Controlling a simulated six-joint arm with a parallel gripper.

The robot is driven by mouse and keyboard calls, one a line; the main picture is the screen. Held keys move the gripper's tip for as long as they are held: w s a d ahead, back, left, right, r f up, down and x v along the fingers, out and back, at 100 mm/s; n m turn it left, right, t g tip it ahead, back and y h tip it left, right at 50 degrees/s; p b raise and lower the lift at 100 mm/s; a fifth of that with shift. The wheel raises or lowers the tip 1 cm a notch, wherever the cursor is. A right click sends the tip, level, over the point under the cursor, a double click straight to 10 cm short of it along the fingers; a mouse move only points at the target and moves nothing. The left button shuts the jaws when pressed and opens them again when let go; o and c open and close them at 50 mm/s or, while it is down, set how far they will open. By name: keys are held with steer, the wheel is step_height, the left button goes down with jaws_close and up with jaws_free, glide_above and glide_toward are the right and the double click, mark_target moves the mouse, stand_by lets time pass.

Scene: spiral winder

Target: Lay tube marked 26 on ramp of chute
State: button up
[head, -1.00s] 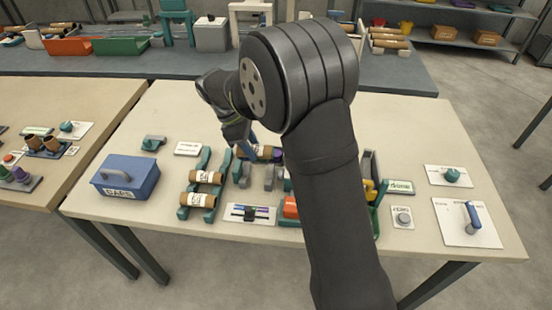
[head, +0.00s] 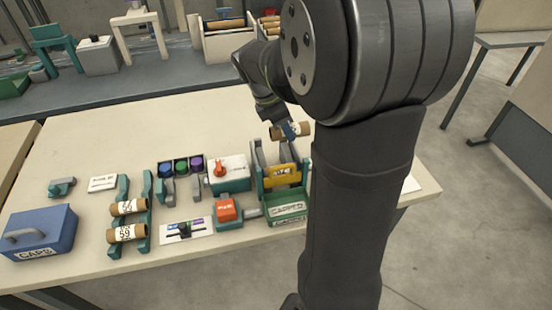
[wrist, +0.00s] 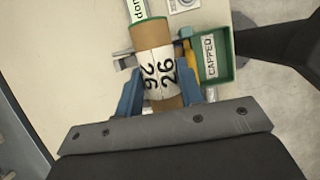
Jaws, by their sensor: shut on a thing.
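My gripper (head: 290,130) is shut on a brown cardboard tube (head: 304,128) with a white band. In the wrist view the band on the tube (wrist: 157,67) reads 26, and the blue fingers (wrist: 160,98) grip its sides. The tube's far end has a green rim, perhaps a cap. The gripper holds the tube above the back of the chute (head: 259,165), which has grey ramp rails, a yellow labelled bar (head: 282,175) and a green tray (head: 288,212). The tray, marked CAPPED, also shows in the wrist view (wrist: 222,74). The tube looks clear of the ramp; part is hidden by my arm.
Left of the chute stand a white box with an orange knob (head: 228,172), an orange block on a teal base (head: 228,212) and a cap rack (head: 181,168). Two tubes lie on a teal rack (head: 146,215). A blue CAPS box (head: 38,232) stands far left.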

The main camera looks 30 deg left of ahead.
steer(key=w+d+r, duration=0.1)
steer(key=w+d, duration=0.1)
steer(key=d, duration=0.5)
steer(key=s+a+f, duration=0.2)
steer(key=a+f, duration=0.8)
steer(key=f, duration=0.1)
steer(key=shift+s+a, duration=0.15)
steer(key=shift+a, duration=0.25)
steer(key=shift+f, duration=0.55)
steer(key=o, duration=1)
steer(key=shift+o, duration=0.2)
steer(key=shift+d, duration=0.1)
steer(key=v, duration=1.3)
steer(key=shift+r, duration=0.2)
